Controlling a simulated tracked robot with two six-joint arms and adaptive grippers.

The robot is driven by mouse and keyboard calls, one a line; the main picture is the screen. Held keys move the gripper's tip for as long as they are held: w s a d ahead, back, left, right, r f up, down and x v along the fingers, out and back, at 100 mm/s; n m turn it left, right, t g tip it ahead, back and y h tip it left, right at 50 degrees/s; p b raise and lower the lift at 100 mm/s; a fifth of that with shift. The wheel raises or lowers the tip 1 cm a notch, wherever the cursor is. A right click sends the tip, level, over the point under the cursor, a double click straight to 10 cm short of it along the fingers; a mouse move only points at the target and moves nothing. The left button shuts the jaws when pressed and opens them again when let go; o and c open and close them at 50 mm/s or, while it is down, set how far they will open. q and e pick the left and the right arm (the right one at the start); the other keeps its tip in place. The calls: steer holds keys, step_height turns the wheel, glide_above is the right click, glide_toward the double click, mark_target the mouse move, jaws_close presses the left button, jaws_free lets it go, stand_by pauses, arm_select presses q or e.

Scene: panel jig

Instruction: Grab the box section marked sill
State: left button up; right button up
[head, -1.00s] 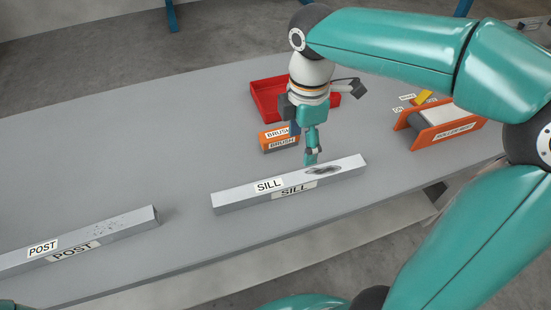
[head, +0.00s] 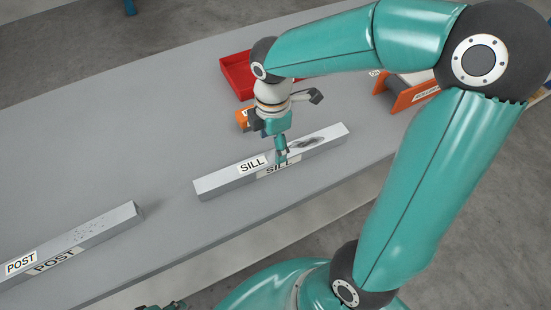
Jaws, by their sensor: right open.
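The box section marked SILL (head: 220,183) is a long grey bar lying on the table, with SILL labels on its top and front and a dark smudge towards its right end. My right gripper (head: 281,154) points down at the middle of this bar, just right of the top label. A fingertip overlaps the front label. The gripper is open; I cannot tell whether it touches the bar. A dark and teal piece at the bottom edge looks like part of my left gripper (head: 166,305), mostly cut off.
A similar bar marked POST (head: 100,229) lies at the left on the grey table (head: 130,120). A red tray (head: 238,77) and an orange block (head: 243,120) stand behind my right gripper, partly hidden. An orange-sided stand (head: 408,95) is at the back right.

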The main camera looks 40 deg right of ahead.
steer(key=f, duration=0.4)
steer(key=shift+s+d+f, duration=0.1)
steer(key=shift+s+d, duration=0.1)
steer(key=shift+s, duration=0.05)
steer(key=shift+f, duration=0.55)
steer(key=shift+w, duration=0.1)
jaws_close()
